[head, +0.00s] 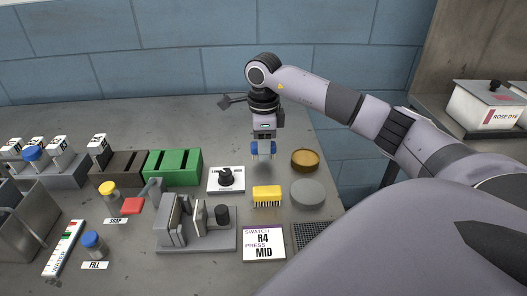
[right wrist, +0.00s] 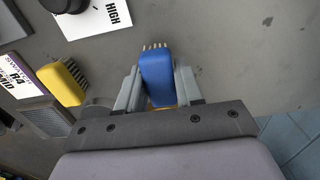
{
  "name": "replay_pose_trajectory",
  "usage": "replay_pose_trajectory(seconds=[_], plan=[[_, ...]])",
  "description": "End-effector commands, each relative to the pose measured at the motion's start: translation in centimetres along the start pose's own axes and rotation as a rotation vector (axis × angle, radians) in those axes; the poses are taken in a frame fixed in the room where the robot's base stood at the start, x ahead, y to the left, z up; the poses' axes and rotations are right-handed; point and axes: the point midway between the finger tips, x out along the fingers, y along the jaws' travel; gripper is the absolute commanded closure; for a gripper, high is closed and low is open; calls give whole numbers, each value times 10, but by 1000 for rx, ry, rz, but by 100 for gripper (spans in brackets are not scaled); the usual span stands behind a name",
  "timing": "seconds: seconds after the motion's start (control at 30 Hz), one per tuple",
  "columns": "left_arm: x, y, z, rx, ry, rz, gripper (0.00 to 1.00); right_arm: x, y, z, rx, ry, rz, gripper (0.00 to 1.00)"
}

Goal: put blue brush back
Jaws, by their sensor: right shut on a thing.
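The blue brush (head: 263,149) is held in my right gripper (head: 264,143), above the grey bench. In the right wrist view the blue brush (right wrist: 157,78) sits between the two fingers of the right gripper (right wrist: 158,88), with its pale bristles pointing away from the wrist. A yellow brush (head: 267,196) lies on the bench below and in front of the gripper, and it also shows in the right wrist view (right wrist: 62,83). My left gripper is not in view.
A brown round dish (head: 305,159) and a grey round disc (head: 307,192) are right of the yellow brush. A knob on a white plate (head: 226,181) and a green box (head: 173,166) are to the left. The swatch card (head: 264,243) lies in front. The back of the bench is clear.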

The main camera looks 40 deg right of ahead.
Motion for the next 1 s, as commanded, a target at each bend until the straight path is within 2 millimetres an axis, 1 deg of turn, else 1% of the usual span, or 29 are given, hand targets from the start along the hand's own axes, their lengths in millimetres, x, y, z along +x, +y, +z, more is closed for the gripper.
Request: replay_pose_trajectory(seconds=[0.03, 0.1, 0.47, 0.5, 0.57, 0.6, 0.87, 1.0], plan=[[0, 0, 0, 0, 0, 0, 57, 10, 0, 0, 0, 2, 2, 93], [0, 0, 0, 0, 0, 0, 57, 17, 1, 0, 0, 1, 2, 93], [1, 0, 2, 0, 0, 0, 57, 21, 0, 0, -1, -1, 0, 93], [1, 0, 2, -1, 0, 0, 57, 22, 0, 0, -1, 0, 0, 61], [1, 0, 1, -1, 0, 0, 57, 21, 0, 0, -1, 0, 0, 41], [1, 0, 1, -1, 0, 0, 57, 21, 0, 0, -1, 0, 0, 39], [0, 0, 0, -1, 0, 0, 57, 20, 0, 0, -1, 0, 0, 39], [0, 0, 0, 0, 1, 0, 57, 11, 0, 0, -1, -1, -2, 39]])
